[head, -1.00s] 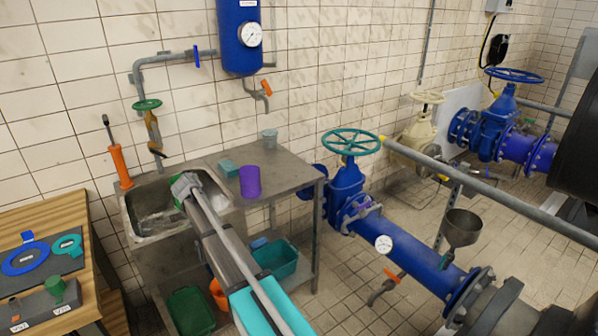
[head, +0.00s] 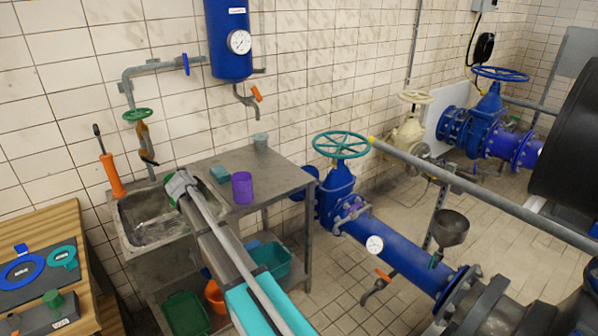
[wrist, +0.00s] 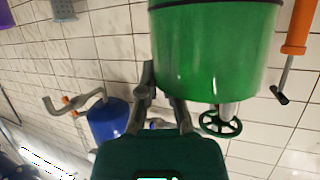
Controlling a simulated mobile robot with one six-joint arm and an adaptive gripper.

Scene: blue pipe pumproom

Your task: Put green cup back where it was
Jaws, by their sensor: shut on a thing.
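The green cup (wrist: 212,55) fills the upper middle of the wrist view, with a dark band along its top edge in the picture. My gripper (wrist: 167,98) is shut on it, with the fingers at the cup's side. In the head view my gripper (head: 180,186) is over or near the right part of the metal sink (head: 125,228). There the cup is almost wholly hidden behind my gripper and arm, so its height above the sink cannot be told.
An orange-handled tool (head: 112,176) is left of the sink. A wooden bench (head: 28,217) is at the left.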

